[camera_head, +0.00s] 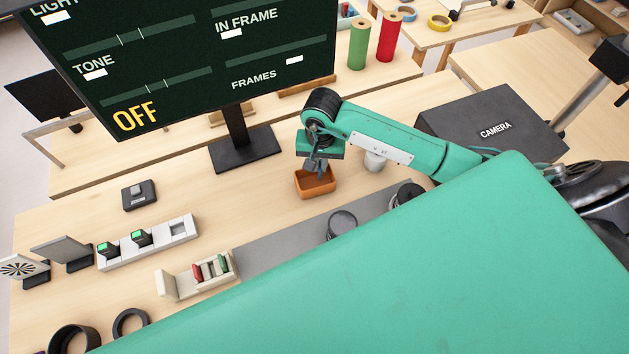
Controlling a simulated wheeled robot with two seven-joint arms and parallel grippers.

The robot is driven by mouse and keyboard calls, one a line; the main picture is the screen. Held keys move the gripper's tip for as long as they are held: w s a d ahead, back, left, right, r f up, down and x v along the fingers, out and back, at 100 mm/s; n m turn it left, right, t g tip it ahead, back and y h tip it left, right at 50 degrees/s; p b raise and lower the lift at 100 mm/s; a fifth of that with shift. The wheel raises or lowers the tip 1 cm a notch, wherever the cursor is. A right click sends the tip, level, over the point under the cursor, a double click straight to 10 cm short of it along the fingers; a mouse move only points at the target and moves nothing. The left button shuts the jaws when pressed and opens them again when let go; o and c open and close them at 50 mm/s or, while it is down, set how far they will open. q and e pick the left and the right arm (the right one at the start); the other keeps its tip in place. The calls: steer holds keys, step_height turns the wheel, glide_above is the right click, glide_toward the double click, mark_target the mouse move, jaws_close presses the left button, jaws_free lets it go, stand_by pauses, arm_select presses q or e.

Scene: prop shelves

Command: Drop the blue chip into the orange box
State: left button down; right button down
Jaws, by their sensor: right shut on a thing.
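The orange box (318,191) is a small open tray on the wooden table, near the middle of the head view. My right gripper (317,173) points down over the box, its fingertips at or just above the box's opening. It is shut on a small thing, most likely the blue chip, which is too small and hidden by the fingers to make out. I cannot tell whether the fingertips are inside the box. My left gripper is not in view.
A monitor on a black stand (245,151) is behind and left of the box. A dark box marked CAMERA (493,122) is to the right. A grey strip (290,243) with a round dark object (341,223) lies in front. A slotted holder (197,275) stands front left.

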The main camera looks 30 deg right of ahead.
steer(key=c, duration=1.5)
jaws_free()
steer(key=shift+r+b, duration=1.7)
steer(key=shift+r, duration=5.2)
